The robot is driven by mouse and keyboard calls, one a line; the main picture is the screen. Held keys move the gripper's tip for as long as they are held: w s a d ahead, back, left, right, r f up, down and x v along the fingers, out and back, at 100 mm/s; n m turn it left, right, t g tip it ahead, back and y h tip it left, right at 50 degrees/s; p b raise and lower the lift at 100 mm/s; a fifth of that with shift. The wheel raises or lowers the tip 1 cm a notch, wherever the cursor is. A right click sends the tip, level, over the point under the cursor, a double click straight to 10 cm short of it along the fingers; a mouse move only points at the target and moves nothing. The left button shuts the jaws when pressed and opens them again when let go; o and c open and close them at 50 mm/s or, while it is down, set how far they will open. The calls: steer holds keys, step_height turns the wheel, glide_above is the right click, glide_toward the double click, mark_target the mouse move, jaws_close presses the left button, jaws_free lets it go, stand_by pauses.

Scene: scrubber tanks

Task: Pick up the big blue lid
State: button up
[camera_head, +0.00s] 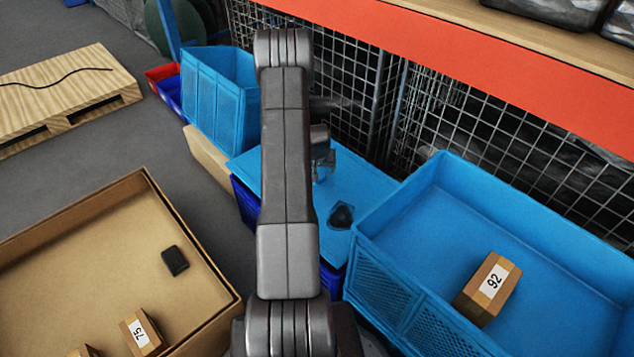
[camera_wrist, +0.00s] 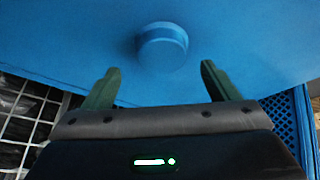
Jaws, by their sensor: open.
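The big blue lid (camera_head: 368,186) lies flat on top of a dark blue crate (camera_head: 246,203), between two light blue crates. My arm hides part of it in the head view. In the wrist view the lid (camera_wrist: 70,45) fills the upper part, with a round blue knob (camera_wrist: 163,46) standing out from it. My gripper (camera_wrist: 160,78) is open, its two green fingers apart, with the knob ahead of and between the fingertips. The fingers do not appear to touch the knob. In the head view my gripper (camera_head: 324,165) shows just above the lid, partly behind my arm.
A light blue crate (camera_head: 385,240) with a box marked 92 (camera_head: 487,288) stands at right. Another light blue crate (camera_head: 215,90) stands behind left. A cardboard tray (camera_head: 90,215) holds small boxes. Wire mesh (camera_head: 470,125) and an orange shelf beam (camera_head: 480,60) rise behind.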

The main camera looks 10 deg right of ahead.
steer(key=x, duration=0.4)
steer(key=shift+s+a+f+b, duration=0.1)
steer(key=shift+s+a+b, duration=0.15)
steer(key=shift+b, duration=0.15)
steer(key=c, duration=1.5)
steer(key=shift+c, duration=0.2)
steer(key=shift+r, duration=0.25)
